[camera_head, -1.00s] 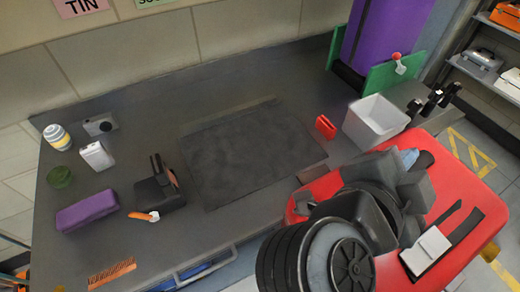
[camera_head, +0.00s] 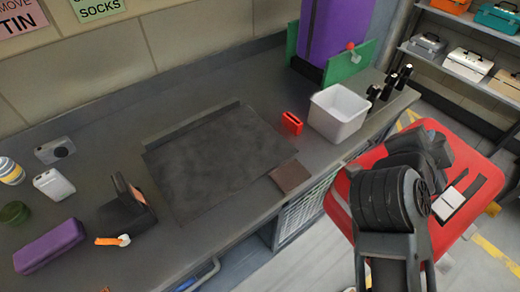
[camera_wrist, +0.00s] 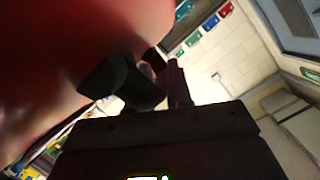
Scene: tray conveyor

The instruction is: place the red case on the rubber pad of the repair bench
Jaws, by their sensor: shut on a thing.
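The red case (camera_head: 475,160) is large, with dark straps and a white label on its face. In the head view it hangs at the right, beyond the bench's front right edge, tilted. My gripper (camera_head: 425,150) is shut on it; the wrist and arm hide part of the case and the fingertips. In the wrist view the case (camera_wrist: 70,60) is a blurred red mass at upper left, against my gripper (camera_wrist: 150,85). The rubber pad (camera_head: 218,160) is a bare dark rectangle in the middle of the grey repair bench (camera_head: 95,135), left of the case and apart from it.
A white bin (camera_head: 338,115), a small red object (camera_head: 292,123) and a brown block (camera_head: 290,178) are right of the pad. A dark device (camera_head: 125,205) and a purple case (camera_head: 50,245) are left. A purple column (camera_head: 335,35) stands behind. Shelves (camera_head: 470,55) are at far right.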

